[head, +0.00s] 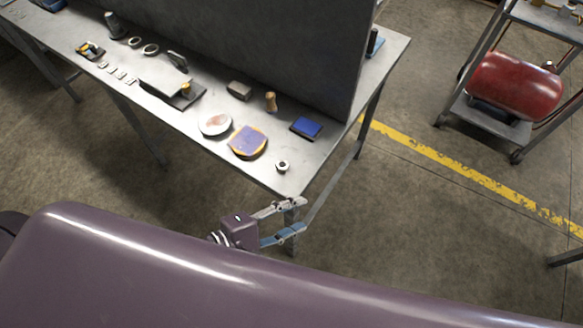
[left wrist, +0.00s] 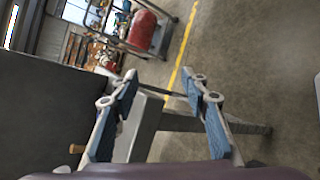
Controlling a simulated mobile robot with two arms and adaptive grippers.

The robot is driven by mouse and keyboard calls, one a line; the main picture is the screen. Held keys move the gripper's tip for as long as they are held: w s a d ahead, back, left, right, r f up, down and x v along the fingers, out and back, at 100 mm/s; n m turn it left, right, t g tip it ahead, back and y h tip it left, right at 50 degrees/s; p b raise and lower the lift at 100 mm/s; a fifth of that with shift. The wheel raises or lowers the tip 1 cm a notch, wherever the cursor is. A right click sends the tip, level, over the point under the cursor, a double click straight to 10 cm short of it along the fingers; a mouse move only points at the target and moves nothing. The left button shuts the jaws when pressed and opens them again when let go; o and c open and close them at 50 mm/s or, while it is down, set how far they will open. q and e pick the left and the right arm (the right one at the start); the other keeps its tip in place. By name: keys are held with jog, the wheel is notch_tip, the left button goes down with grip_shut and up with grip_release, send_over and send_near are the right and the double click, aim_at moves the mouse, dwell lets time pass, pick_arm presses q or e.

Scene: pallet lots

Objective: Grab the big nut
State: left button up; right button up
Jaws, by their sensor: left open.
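The nut (head: 282,166), a small metal piece with a dark hole, lies on the grey table (head: 290,184) near its front right corner in the head view. My left gripper (head: 298,215) is open and empty, just off that corner, in front of and slightly right of the nut, not touching it. In the left wrist view the two blue-padded fingers (left wrist: 160,75) are spread apart, with the table corner between them. I cannot make out the nut there; the left finger may hide it. My right gripper is not in view.
Behind the nut lie a blue box (head: 305,127), a purple-and-orange disc (head: 247,142), a round dish (head: 215,124) and a wooden knob (head: 270,101). A tall dark panel (head: 270,45) stands along the table's back. A cart with a red tank (head: 515,87) stands right.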

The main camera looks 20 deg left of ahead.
pick_arm(q)
jog(key=w+a+r+n+t+y, duration=0.1)
jog(key=w+a+r+n+t, duration=0.3)
jog(key=n, duration=0.5)
jog(key=n+t+y, duration=0.1)
jog(key=n+y, duration=0.2)
jog(key=n, duration=0.5)
send_near(280, 167)
jog(key=w, duration=0.2)
jog(key=shift+w+d+f+p, duration=0.4)
jog(key=shift+w+d, duration=0.2)
jog(key=shift+w, duration=0.15)
jog(key=p+x, duration=0.2)
jog(key=x, duration=0.3)
jog(key=shift+d+r, duration=0.1)
jog(key=shift+d, duration=0.05)
jog(key=shift+w+d+f, duration=0.1)
jog(key=shift+w+f, duration=0.1)
jog(key=shift+w, duration=0.1)
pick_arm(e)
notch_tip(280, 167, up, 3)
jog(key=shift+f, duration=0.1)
pick_arm(q)
grip_shut()
jog(key=shift+r, duration=0.15)
